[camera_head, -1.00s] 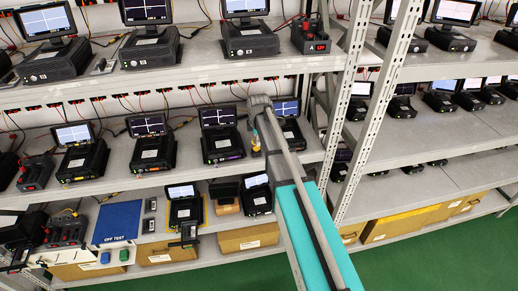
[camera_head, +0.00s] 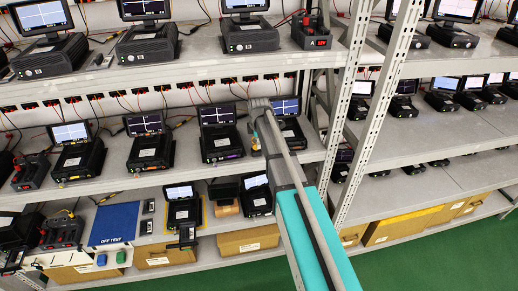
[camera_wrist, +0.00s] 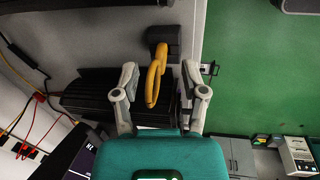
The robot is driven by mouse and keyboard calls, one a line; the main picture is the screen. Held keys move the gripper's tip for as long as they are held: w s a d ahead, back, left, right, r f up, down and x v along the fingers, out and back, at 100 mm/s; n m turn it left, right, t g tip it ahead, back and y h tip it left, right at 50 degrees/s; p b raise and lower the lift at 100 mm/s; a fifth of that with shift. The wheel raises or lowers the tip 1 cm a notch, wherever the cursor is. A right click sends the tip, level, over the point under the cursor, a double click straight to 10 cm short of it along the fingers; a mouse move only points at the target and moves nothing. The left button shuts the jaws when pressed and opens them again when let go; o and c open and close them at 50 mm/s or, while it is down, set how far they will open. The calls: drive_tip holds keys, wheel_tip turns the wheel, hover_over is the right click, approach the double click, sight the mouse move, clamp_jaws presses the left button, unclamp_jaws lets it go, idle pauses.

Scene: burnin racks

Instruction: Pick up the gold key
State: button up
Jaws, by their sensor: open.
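The gold key (camera_wrist: 156,78) shows in the wrist view as a yellow-gold looped shape beside a dark block (camera_wrist: 162,40). My gripper (camera_wrist: 160,72) is open, with one finger on each side of the key. I see gaps between the key and both fingers, so it does not look gripped. In the head view my arm reaches to the middle shelf, and its end is at the device near the right upright. A small yellowish spot shows there beside the arm, but I cannot tell whether it is the key.
The middle shelf (camera_head: 100,190) holds several black devices with screens, close to my arm. A perforated metal upright (camera_head: 345,130) stands right of the arm. A blue "OFF TEST" mat (camera_head: 113,224) lies on the lower shelf, with cardboard boxes (camera_head: 248,240) below. The green floor (camera_head: 430,260) is clear.

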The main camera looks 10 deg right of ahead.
drive_tip(key=shift+w+f+b, duration=0.2)
drive_tip(key=shift+f+b, duration=0.5)
drive_tip(key=shift+f, duration=0.3)
clamp_jaws()
